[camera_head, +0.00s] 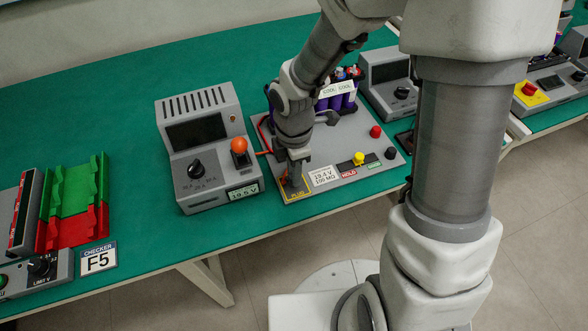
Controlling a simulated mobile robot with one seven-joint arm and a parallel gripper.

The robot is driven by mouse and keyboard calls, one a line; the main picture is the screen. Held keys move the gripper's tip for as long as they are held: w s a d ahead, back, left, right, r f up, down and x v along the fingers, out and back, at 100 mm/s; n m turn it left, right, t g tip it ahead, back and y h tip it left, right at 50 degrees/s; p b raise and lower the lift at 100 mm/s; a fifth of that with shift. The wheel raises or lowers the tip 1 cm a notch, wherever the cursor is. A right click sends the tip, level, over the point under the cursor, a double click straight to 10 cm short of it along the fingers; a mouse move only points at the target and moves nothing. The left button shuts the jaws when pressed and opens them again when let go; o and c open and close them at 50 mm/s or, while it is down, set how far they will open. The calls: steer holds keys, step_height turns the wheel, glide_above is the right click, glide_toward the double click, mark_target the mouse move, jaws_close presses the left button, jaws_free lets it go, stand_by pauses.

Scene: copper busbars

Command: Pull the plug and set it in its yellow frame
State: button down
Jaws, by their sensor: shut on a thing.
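My gripper (294,180) points down at the near left corner of the grey board (350,176), over the yellow frame (297,196) marked PLUG. It is shut on the plug, which is mostly hidden by the fingers; a little orange shows at their left side. I cannot tell whether the plug touches the board. The yellow frame is partly covered by the gripper. A grey meter box (208,150) stands just left of the board, with an orange part (239,146) on its right side and a display reading 19.5 V.
Purple battery cells (337,101) stand at the board's back, with a red wire (263,132) beside my arm. Red, yellow and black buttons sit on the board's right. A green and red checker (75,203) is at far left. Green table (130,150) is clear between.

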steer(key=shift+f, duration=0.25)
steer(key=c, duration=0.6)
jaws_free()
steer(key=shift+c, duration=0.2)
steer(key=shift+r, duration=0.15)
step_height(320, 180, up, 6)
steer(key=p, duration=0.6)
